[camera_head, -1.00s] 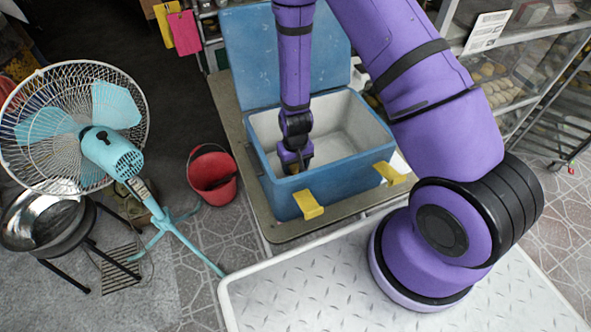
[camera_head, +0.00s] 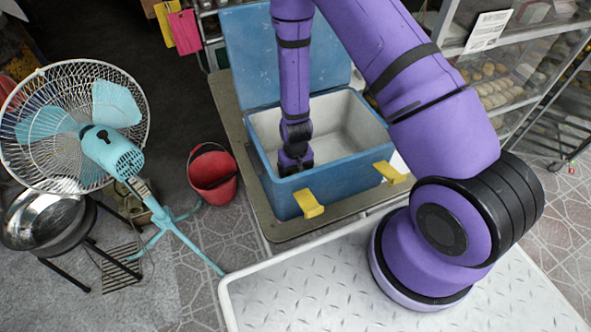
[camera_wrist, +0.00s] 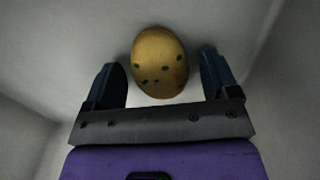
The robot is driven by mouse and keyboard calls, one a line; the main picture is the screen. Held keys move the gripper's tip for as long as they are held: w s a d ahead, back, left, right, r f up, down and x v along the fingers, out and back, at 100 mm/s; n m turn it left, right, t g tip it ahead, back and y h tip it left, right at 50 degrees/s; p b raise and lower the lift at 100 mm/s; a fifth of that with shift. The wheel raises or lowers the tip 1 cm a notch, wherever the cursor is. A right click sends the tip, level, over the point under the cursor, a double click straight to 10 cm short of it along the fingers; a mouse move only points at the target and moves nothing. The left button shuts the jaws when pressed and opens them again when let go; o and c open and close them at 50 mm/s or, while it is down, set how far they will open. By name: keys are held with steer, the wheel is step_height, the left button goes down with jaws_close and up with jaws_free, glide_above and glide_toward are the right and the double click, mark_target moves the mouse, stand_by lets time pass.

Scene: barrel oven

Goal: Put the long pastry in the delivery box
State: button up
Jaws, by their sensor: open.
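The delivery box (camera_head: 345,184) is a blue cooler with a white inside, and its lid (camera_head: 262,55) stands open at the back. My gripper (camera_wrist: 160,62) points down into the box, near its left front side in the head view. A golden-brown oval pastry (camera_wrist: 160,58) with dark spots shows in the wrist view against the pale inside of the box. It lies between my two dark fingers, with a visible gap on each side. The fingers are apart and not closed on it. In the head view my wrist and the box wall hide the pastry.
The box stands on a table (camera_head: 258,215) with two yellow latches at its front. A red bucket (camera_head: 212,174) and a turquoise fan (camera_head: 110,150) are on the left. A glass shelf rack with baked goods (camera_head: 500,85) stands on the right.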

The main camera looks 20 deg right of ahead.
step_height(320, 180, up, 37)
steer(key=s+d+t+y, duration=0.1)
steer(key=s+d+t, duration=0.1)
steer(key=d, duration=0.1)
steer(key=s+d+r+t+h, duration=0.1)
steer(key=s+d+r+t, duration=0.2)
steer(key=s+r, duration=1.4)
steer(key=shift+s+d+r, duration=0.35)
steer(key=shift+s+d, duration=0.25)
steer(key=shift+s, duration=0.3)
